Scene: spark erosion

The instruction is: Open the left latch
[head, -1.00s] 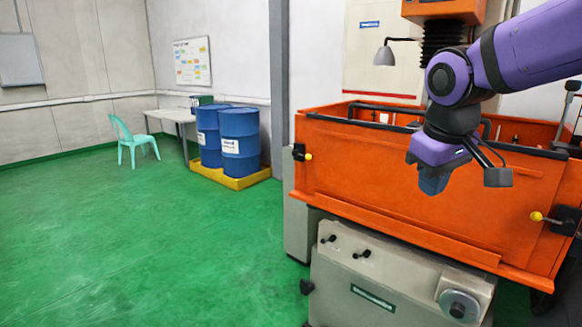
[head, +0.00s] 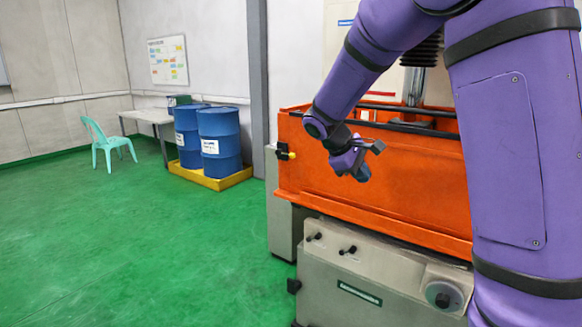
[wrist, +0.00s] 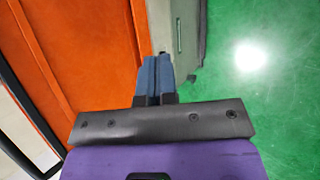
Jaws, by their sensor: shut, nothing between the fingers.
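The latch does not show in the wrist view. The tank's right part is hidden behind my purple arm in the head view.
The grey machine base (head: 380,275) with knobs and a dial stands below the tank. Blue drums (head: 220,145) on a yellow pallet (head: 225,180), a turquoise chair (head: 105,145) and a table (head: 150,117) stand further back left. The green floor (head: 130,240) to the left is clear.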

